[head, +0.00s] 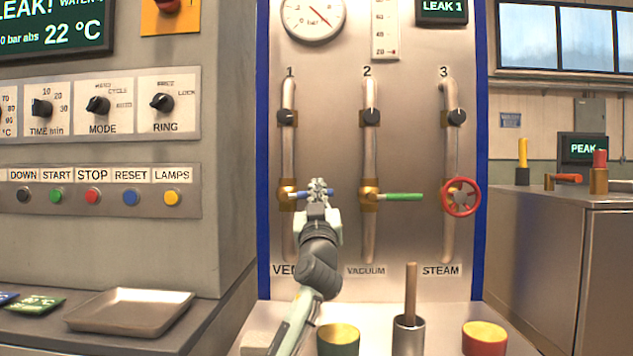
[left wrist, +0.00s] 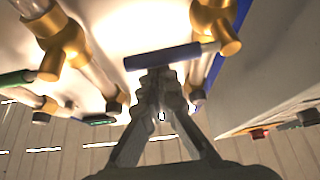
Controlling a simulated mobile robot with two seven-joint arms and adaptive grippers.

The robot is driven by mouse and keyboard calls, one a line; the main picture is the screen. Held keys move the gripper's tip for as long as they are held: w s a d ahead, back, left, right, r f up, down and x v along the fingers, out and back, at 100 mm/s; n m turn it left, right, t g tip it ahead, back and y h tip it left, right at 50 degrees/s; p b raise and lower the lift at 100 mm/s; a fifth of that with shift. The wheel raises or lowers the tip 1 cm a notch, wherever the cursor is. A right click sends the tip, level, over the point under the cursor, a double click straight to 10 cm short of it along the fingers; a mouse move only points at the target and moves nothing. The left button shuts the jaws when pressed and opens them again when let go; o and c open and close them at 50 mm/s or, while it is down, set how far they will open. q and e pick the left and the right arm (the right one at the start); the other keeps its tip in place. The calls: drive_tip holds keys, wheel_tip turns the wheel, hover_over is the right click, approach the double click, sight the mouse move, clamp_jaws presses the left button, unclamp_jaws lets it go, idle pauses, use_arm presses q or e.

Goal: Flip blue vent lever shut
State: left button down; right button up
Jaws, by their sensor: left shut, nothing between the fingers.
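The blue vent lever (head: 330,192) sticks out sideways to the right from the brass valve (head: 287,193) on pipe 1, above the partly hidden VENT label. My left gripper (head: 318,188) is in front of the lever and hides its middle. In the left wrist view, the blue lever (left wrist: 162,56) lies across the tips of my left gripper (left wrist: 161,78). The fingers are shut with nothing between them. I cannot tell whether the tips touch the lever. My right gripper is in neither view.
A green lever (head: 405,197) on pipe 2 also points right, close by at the same height. A red handwheel (head: 461,197) is on pipe 3. Below stand a green cup (head: 338,340), a metal cup with a wooden rod (head: 409,336) and a red cup (head: 485,340).

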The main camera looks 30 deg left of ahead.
use_arm(q)
wheel_tip(320, 180, down, 2)
drive_tip(key=m+t+h, duration=0.1)
drive_tip(key=m, duration=0.1)
drive_tip(key=shift+w+m+h+b, duration=0.1)
drive_tip(key=shift+m+h+b, duration=0.2)
drive_tip(key=shift+h, duration=0.1)
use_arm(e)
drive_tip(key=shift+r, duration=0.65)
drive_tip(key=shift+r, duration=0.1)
